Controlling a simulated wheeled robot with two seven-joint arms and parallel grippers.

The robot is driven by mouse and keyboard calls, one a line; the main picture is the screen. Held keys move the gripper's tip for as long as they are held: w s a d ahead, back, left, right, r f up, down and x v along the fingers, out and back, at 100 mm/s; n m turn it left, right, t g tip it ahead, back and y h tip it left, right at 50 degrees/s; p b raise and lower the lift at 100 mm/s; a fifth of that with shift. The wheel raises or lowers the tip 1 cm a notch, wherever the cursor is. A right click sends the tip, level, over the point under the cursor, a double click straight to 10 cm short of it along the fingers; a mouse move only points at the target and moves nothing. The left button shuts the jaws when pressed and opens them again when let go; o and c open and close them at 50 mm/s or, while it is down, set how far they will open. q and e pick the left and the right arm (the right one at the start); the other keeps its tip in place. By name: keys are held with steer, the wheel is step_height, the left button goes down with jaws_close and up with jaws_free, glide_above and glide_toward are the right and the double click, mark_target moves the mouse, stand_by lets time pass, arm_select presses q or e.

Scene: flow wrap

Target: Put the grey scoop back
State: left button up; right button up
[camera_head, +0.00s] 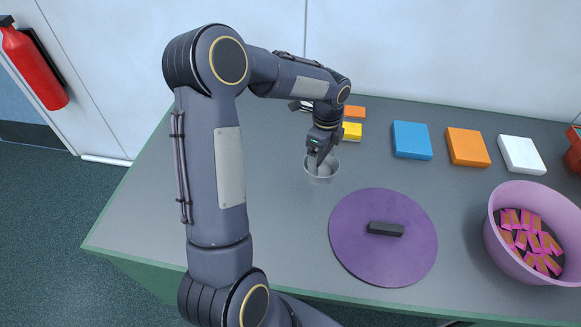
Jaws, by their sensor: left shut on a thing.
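The grey scoop (322,176) shows in the head view as a small, light grey, cup-shaped thing near the middle of the table. My left gripper (318,160) points down at it from above and is shut on it, with the fingers at its rim. The fingers hide part of the scoop, and I cannot tell whether its base touches the table. My right gripper is not in view.
A purple round lid (365,255) with a black handle lies in front. A pink tub (495,240) of pink-and-brown pieces stands at right. Blue (411,140), orange (467,147) and white (521,155) blocks line the back. The table's left part is clear.

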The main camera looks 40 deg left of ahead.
arm_select(q)
steer(key=a+f+b, duration=0.2)
steer(key=a+f, duration=0.2)
steer(key=a+f+b, duration=0.2)
steer(key=a+f, duration=0.1)
steer(key=f, duration=0.1)
steer(key=a+f+b, duration=0.2)
steer(key=a+f, duration=0.2)
steer(key=shift+w+a+f, duration=0.15)
steer(key=shift+w+a, duration=0.15)
steer(key=shift+w, duration=0.1)
